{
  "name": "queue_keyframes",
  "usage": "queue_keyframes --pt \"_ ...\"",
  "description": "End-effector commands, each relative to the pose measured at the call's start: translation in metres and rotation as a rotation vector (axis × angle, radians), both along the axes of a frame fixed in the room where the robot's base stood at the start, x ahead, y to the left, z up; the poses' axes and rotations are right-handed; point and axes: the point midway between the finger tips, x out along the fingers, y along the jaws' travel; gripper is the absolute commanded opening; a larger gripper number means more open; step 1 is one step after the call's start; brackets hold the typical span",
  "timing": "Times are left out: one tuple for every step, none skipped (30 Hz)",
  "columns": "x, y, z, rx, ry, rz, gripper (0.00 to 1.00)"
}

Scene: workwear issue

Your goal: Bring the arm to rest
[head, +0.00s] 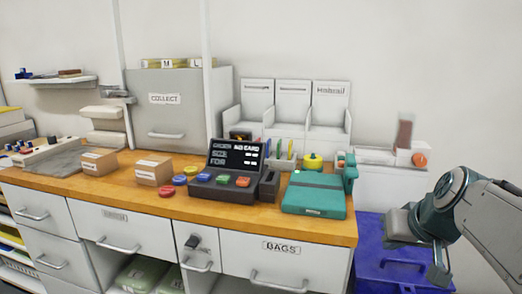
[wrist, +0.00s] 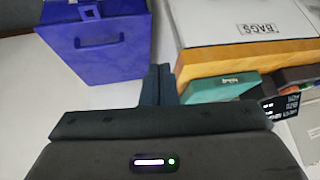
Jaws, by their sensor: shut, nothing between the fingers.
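My gripper (head: 440,262) hangs at the right of the head view, to the right of the wooden counter (head: 115,188) and in front of the blue bin (head: 375,270). In the wrist view the two dark fingers of my gripper (wrist: 158,84) stand side by side, shut with nothing held. My arm is bent and reaches in from the right edge of the head view. The gripper is apart from the counter and its goods.
On the counter stand a black order terminal (head: 228,170) with coloured buttons, a teal box-like device (head: 314,195) near the right end, and two small cartons (head: 154,170). A BAGS drawer (head: 282,262) is shut below. White dispensers stand behind.

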Motion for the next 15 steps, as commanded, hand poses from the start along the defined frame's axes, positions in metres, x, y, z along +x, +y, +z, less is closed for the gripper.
queue_keyframes --pt "-0.005 0.013 0.019 0.002 0.026 0.016 0.0" --pt "-0.008 0.02 0.021 0.002 0.042 0.022 0.0" --pt "-0.012 0.029 0.025 0.002 0.063 0.03 0.0" --pt "-0.016 0.036 0.028 0.002 0.079 0.037 0.0" --pt "-0.02 0.042 0.03 0.001 0.094 0.043 0.0" --pt "-0.025 0.05 0.034 -0.002 0.116 0.051 0.0" --pt "-0.029 0.056 0.036 -0.004 0.132 0.057 0.0" --pt "-0.033 0.062 0.039 -0.008 0.148 0.061 0.0" --pt "-0.039 0.069 0.042 -0.013 0.169 0.068 0.0" --pt "-0.043 0.075 0.046 -0.018 0.183 0.074 0.0" --pt "-0.048 0.08 0.048 -0.023 0.199 0.078 0.0" --pt "-0.054 0.086 0.052 -0.031 0.22 0.085 0.0" --pt "-0.059 0.091 0.055 -0.038 0.234 0.088 0.0" --pt "-0.064 0.095 0.057 -0.045 0.247 0.092 0.0" --pt "-0.07 0.1 0.061 -0.054 0.265 0.096 0.0"
